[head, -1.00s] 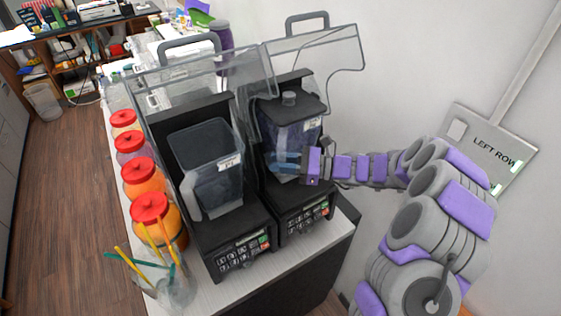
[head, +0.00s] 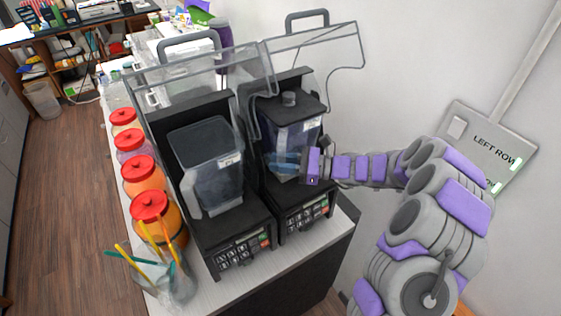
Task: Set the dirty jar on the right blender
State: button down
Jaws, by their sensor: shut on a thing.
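The right blender (head: 303,212) stands on the counter with its clear cover raised. A dark, lidded jar with bluish contents, which looks like the dirty jar (head: 298,128), is upright at this blender, above its base. My gripper (head: 290,162) reaches in from the right and is shut on the lower part of this jar. Whether the jar's bottom touches the base is hard to tell.
Several red-lidded jars (head: 150,205) line the counter's left edge. A clear container with coloured straws (head: 175,280) stands at the front left. A white wall (head: 420,60) with a "LEFT ROW" sign (head: 487,150) is close on the right. Open floor lies to the left.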

jog(key=shift+f, duration=0.25)
dwell(0.7)
jog(key=c, duration=0.8)
grip_release()
jog(key=shift+c, duration=0.2)
jog(key=shift+f, duration=0.1)
jog(key=shift+d, duration=0.15)
jog(key=s+d+b, duration=0.1)
jog(key=d, duration=1)
jog(key=shift+d, duration=0.4)
jog(key=shift+s, duration=0.1)
